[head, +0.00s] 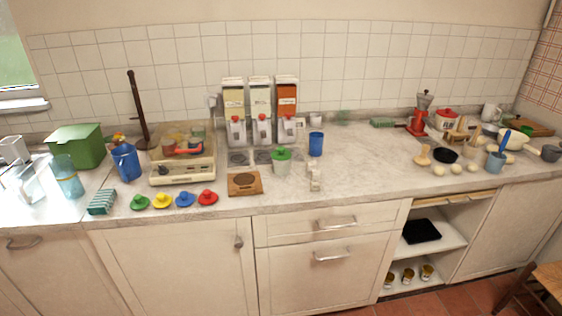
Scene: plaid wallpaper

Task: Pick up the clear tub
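Several see-through containers stand on the counter. A clear, box-like tub (28,186) stands at the far left on the shiny sink area, its edges hard to make out. Next to it is a clear bluish cup-shaped container (67,180). A small pale container with a green lid (281,160) stands near the middle of the counter. I cannot tell for certain which one is the clear tub. My gripper does not show in the head view.
A green box (76,146), a blue jug (126,162) and a kitchen scale-like appliance (183,172) crowd the left. Colored lids (185,199) line the front edge. The counter right of the blue cup (316,145) is mostly clear.

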